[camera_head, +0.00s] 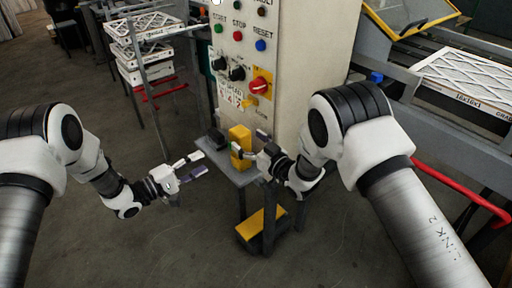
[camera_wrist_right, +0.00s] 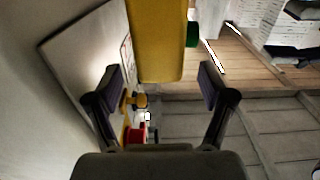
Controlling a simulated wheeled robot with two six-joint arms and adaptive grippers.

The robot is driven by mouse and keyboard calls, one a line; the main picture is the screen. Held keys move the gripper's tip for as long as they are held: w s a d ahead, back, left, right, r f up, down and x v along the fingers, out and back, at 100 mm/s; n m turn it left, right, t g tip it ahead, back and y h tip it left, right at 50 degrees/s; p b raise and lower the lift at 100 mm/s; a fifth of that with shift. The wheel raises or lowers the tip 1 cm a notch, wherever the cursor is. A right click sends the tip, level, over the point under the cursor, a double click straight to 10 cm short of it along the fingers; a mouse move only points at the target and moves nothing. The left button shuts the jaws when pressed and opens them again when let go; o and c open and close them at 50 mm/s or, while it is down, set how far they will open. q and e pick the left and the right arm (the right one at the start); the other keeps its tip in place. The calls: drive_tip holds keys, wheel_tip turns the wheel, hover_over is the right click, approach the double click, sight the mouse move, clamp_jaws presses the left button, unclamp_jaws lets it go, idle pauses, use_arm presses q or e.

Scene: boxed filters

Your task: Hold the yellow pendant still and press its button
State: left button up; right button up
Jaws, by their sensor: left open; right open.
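The yellow pendant (camera_head: 240,145) stands upright on a small grey stand (camera_head: 240,178) in front of the control cabinet. In the right wrist view the yellow pendant (camera_wrist_right: 156,40) lies between my right fingers, with a gap on each side. A green button (camera_wrist_right: 192,34) sticks out from its right side there. My right gripper (camera_head: 249,143) is open at the pendant, and its fingers partly cover it in the head view; it also shows in the wrist view (camera_wrist_right: 160,88). My left gripper (camera_head: 199,165) is open and empty, left of the pendant and apart from it.
The cabinet (camera_head: 300,60) with buttons, knobs and a red switch (camera_head: 259,86) rises behind the stand. A black object (camera_head: 215,138) sits on the stand. A yellow-topped pedal (camera_head: 262,229) is below. A rack with filters (camera_head: 145,55) stands left; a conveyor (camera_head: 450,95) is right.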

drive_tip(key=x, duration=0.4)
drive_tip(key=shift+w, duration=0.2)
drive_tip(key=c, duration=1.4)
drive_tip(key=shift+f, duration=0.1)
use_arm(q)
clamp_jaws()
